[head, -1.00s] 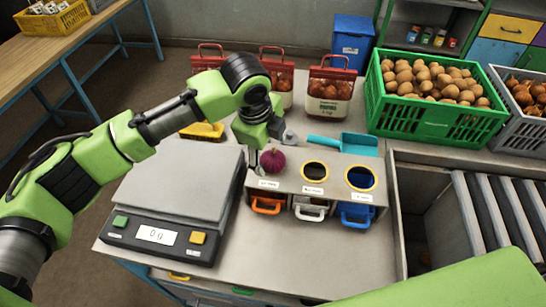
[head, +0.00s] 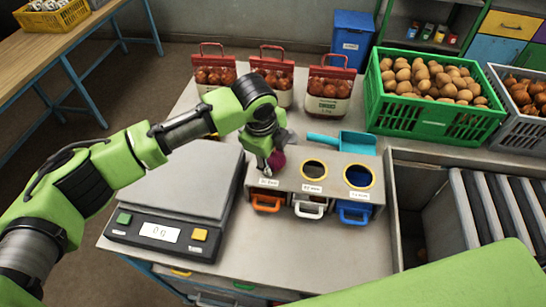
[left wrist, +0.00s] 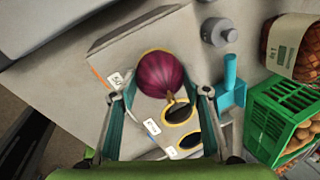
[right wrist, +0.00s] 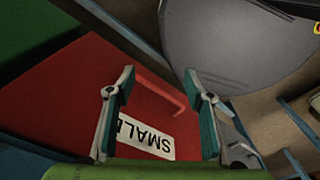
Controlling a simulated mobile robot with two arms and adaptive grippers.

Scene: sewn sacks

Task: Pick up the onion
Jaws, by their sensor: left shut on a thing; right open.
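The purple-red onion (head: 278,160) sits at the left hole of the grey sorting box (head: 285,183). In the left wrist view the onion (left wrist: 163,75) covers most of that hole, and part of a yellow rim shows behind it. My left gripper (head: 268,162) has come down over the onion and is shut on it, one finger on each side; the fingers partly hide it in the head view. My right gripper (right wrist: 160,85) is open and empty in the right wrist view, in front of a red surface (right wrist: 75,85) labelled "SMALL".
A scale (head: 185,185) reading 0 g stands left of the box. A turquoise scoop (head: 355,143) lies behind it. Several onion bags (head: 330,92), a green crate (head: 435,118) of brown produce and a grey crate (head: 497,95) stand farther back. Rollers (head: 490,215) are at right.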

